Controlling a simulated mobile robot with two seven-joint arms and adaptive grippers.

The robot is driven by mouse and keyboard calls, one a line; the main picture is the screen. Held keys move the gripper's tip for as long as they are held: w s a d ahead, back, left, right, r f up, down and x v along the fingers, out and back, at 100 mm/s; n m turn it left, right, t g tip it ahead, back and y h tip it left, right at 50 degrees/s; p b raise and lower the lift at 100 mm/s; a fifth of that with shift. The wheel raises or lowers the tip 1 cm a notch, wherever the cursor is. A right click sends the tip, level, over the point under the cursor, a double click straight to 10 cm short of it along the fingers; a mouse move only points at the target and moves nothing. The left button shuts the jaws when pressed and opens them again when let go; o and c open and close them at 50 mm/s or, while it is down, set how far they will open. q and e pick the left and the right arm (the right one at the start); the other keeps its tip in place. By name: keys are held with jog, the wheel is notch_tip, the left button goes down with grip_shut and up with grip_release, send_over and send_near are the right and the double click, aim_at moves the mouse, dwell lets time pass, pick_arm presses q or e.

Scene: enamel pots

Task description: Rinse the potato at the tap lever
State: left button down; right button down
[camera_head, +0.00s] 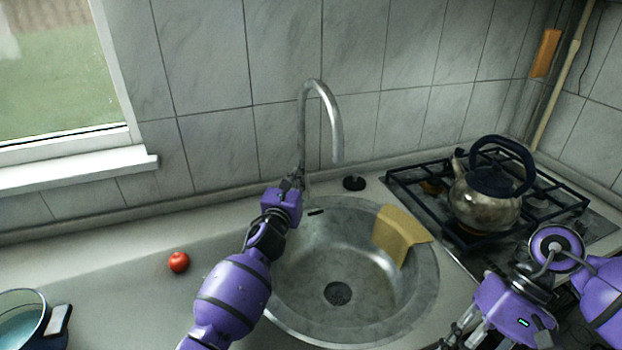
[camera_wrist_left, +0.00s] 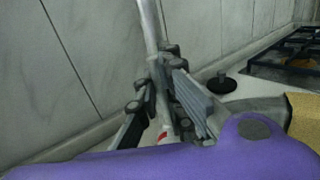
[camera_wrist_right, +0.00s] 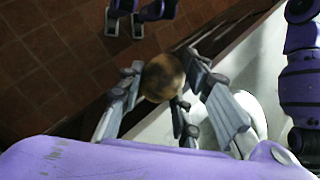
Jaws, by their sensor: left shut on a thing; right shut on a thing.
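The chrome tap (camera_head: 336,130) arches over the round sink (camera_head: 420,300), and no water shows under its spout. My left gripper (camera_head: 296,182) is at the foot of the tap, shut on the tap lever, which its fingers mostly hide. In the left wrist view its fingers (camera_wrist_left: 163,95) close around the tap's lower part, with a small red mark below. My right gripper (camera_head: 460,334) is low at the right, by the counter's front edge. In the right wrist view it is shut on a brown potato (camera_wrist_right: 163,78), away from the spout.
A yellow cloth (camera_head: 400,235) hangs over the sink's right rim. A kettle (camera_head: 486,195) stands on the hob (camera_head: 415,177) at the right. A tomato (camera_head: 178,262) and a pot (camera_head: 24,315) are on the left counter. A black plug (camera_head: 354,183) lies behind the sink.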

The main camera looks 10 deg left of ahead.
pick_arm(q)
jog(key=shift+s+f+b, duration=0.2)
jog(key=shift+f+b, duration=0.1)
jog(key=shift+f, duration=0.3)
pick_arm(e)
jog(key=f, duration=0.3)
jog(key=shift+s+g, duration=0.3)
jog(key=shift+s, duration=0.05)
pick_arm(q)
jog(key=shift+r+t, duration=0.15)
jog(key=shift+t, duration=0.15)
pick_arm(e)
jog(key=shift+f, duration=0.3)
pick_arm(q)
jog(key=shift+s+r, duration=0.1)
jog(key=shift+r, duration=0.1)
pick_arm(e)
jog(key=shift+f, duration=0.1)
pick_arm(q)
jog(key=shift+r, duration=0.15)
jog(key=c, duration=1.9)
grip_release()
jog(key=shift+o, duration=0.2)
jog(key=s+f, duration=0.1)
jog(key=s, duration=1.1)
jog(key=shift+f, duration=0.15)
